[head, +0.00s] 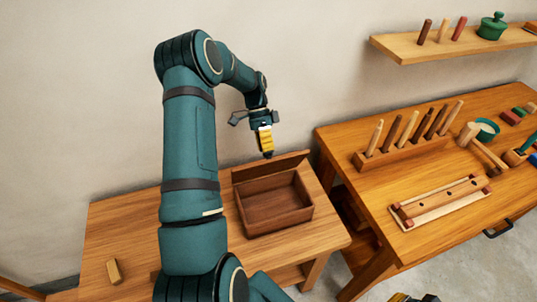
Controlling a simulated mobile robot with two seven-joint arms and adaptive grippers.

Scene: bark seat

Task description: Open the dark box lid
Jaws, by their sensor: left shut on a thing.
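The dark wooden box (278,216) stands on the low wooden table, with its empty-looking inside showing. Its lid (285,165) is raised along the back edge and stands tilted up, so the box is open. My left gripper (267,154) points down from above and is shut on the top edge of the lid. My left arm crosses the picture in front of the box's left side. A small yellow and black part of my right gripper (410,298) shows at the bottom edge; its fingers cannot be made out.
A small wooden block (114,271) lies on the low table's (110,225) left part. To the right, a workbench (370,185) holds a rack of pegs (400,150), a long wooden tray (440,205), a mallet (485,150) and a teal cup (487,130). A wall shelf (400,48) hangs above.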

